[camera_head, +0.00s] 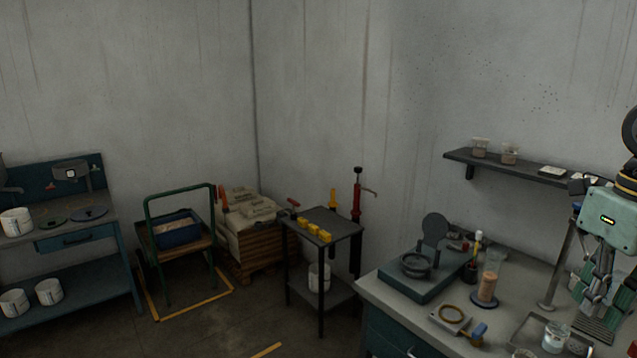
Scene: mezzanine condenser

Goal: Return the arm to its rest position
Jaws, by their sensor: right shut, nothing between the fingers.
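My right gripper (590,305) is at the right edge of the head view, pointing down over the right part of the grey bench (392,290). Its fingers look closed together, with nothing visible between them. The gripper's pale green body shows a small lit display, and part of my right arm is cut off by the picture edge. The fingertips appear close to a metal tray (522,327) and a clear beaker (556,337); I cannot tell the exact gap. My left gripper is not in the view.
On the bench stand a dark device with a round lid (436,229), a brown-filled cylinder (489,280) and a metal stand. A wall shelf (520,168) holds jars left of my arm. A small table (322,221), cart (178,232) and sacks (248,210) stand further left. Open floor lies front left.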

